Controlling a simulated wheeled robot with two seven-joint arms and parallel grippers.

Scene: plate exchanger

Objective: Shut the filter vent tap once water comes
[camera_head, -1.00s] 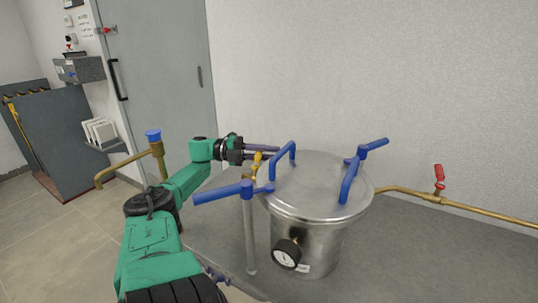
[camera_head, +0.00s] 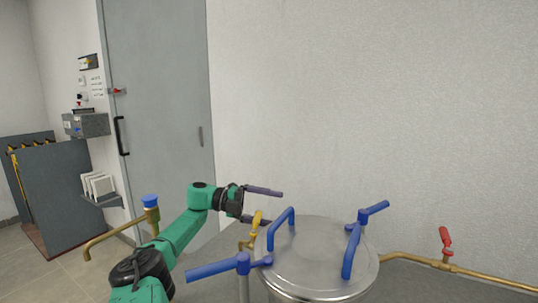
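The vent tap has a small yellow handle (camera_head: 257,218) and a brass body at the left rim of the steel filter vessel (camera_head: 318,262). The handle stands tilted, close to upright. No water shows at the tap. My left gripper (camera_head: 274,206) is open, its two dark fingers spread apart above and behind the tap. The lower finger ends close to the yellow handle; I cannot tell whether they touch. Nothing shows between the fingers. My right gripper is not in view.
Blue clamp handles (camera_head: 362,235) stand around the vessel lid. A brass pipe with a red-handled valve (camera_head: 446,241) runs off right. A bent brass pipe with a blue cap (camera_head: 151,201) stands left. A grey door (camera_head: 160,100) and a bare wall are behind.

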